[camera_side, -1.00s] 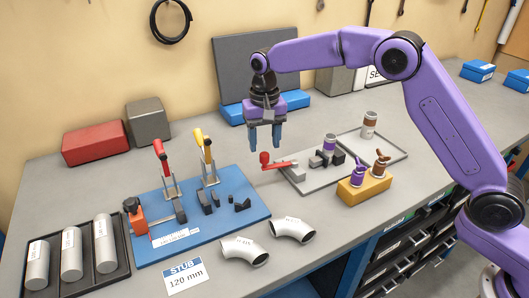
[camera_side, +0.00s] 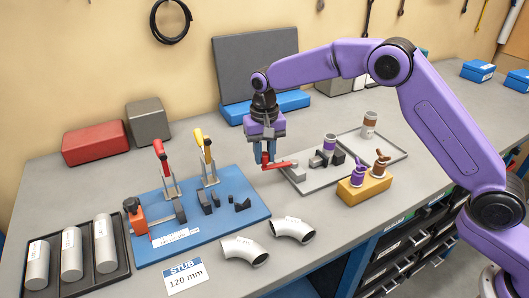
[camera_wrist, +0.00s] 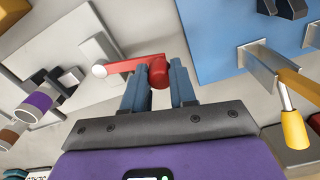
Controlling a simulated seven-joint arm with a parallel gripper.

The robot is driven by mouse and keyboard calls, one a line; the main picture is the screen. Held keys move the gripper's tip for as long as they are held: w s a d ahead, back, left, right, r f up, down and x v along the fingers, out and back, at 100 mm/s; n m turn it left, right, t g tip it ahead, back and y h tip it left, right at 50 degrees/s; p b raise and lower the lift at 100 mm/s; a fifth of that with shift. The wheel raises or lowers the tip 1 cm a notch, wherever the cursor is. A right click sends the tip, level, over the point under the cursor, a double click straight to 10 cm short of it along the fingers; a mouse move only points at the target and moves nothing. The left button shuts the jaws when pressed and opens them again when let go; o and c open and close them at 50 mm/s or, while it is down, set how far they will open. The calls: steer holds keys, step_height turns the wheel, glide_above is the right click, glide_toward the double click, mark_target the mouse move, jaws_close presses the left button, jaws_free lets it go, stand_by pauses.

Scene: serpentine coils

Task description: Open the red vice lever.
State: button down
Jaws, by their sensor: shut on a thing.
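The red vice lever (camera_side: 281,165) lies across the left end of a grey tray, its knob end pointing left and its other end by the grey vice block (camera_side: 294,174). In the wrist view the red lever (camera_wrist: 128,63) runs left from the blue fingers to a pale round end. My gripper (camera_side: 265,158) points down with its blue fingers closed on the lever's knob end. In the wrist view my gripper (camera_wrist: 160,82) has the red knob between its fingertips. Part of the knob is hidden by the fingers in the side view.
A blue board (camera_side: 190,240) with red-handled (camera_side: 160,150) and yellow-handled (camera_side: 206,147) upright clamps stands to the left.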

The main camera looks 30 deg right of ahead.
steer(key=shift+s, duration=0.1)
steer(key=s+d+n, duration=0.8)
steer(key=s+n, duration=0.2)
steer(key=n, duration=1)
steer(key=shift+d, duration=0.2)
steer(key=shift+n, duration=0.3)
stand_by(0.3)
steer(key=c, duration=0.9)
jaws_free()
